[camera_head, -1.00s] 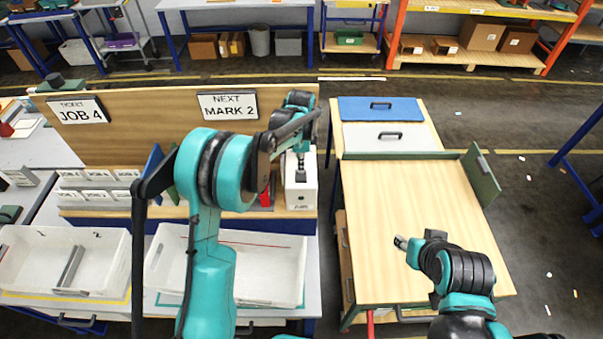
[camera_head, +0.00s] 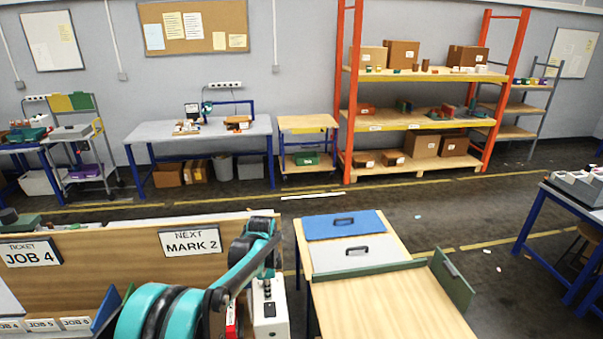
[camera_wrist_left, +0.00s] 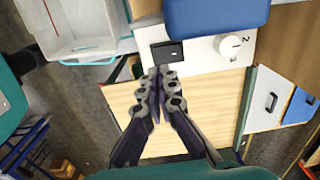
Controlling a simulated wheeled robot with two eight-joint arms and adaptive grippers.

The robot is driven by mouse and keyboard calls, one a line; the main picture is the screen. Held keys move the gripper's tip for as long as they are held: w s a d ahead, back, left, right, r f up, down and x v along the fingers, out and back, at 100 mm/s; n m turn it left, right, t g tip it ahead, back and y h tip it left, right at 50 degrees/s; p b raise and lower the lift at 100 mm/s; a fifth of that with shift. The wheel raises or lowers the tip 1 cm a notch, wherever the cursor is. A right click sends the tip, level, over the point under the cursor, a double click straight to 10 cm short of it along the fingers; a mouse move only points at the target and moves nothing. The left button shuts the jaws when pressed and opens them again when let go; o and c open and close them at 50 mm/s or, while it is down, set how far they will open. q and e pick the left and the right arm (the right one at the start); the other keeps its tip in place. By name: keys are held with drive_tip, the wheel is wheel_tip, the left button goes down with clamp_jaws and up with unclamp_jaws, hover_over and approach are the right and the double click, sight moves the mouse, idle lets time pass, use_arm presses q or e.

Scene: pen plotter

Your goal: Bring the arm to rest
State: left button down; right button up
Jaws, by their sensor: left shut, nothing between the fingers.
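My left arm comes in from the lower left in the head view. Its gripper (camera_head: 268,274) points down at the white box (camera_head: 270,312) beside the board. In the left wrist view the two fingers (camera_wrist_left: 158,72) are together with nothing between them. Their tips appear just below the black switch (camera_wrist_left: 167,53) on the white panel, left of a round dial (camera_wrist_left: 230,46) marked 2. I cannot tell whether the tips touch the panel. My right arm and gripper are outside the view.
The wooden board (camera_head: 110,264) carries the JOB 4 sign (camera_head: 30,253) and the MARK 2 sign (camera_head: 190,240). To the right is a wooden table (camera_head: 385,305) with a blue panel (camera_head: 343,225) and a green edge strip (camera_head: 452,280).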

use_arm(q)
drive_tip(key=s+a+f+n+t+b, duration=0.1)
drive_tip(key=s+f+n+t+b, duration=0.1)
drive_tip(key=s+f+n+b, duration=0.3)
drive_tip(key=s+a+f+n+t+b, duration=0.2)
drive_tip(key=s+f+n+b, duration=0.3)
drive_tip(key=s+b, duration=0.7)
drive_tip(key=s+a+f+n+t+b, duration=0.2)
drive_tip(key=s+f+n+b, duration=0.3)
drive_tip(key=s+b, duration=0.4)
drive_tip(key=shift+s+f+t, duration=0.5)
drive_tip(key=shift+s+f, duration=0.3)
drive_tip(key=shift+s, duration=0.1)
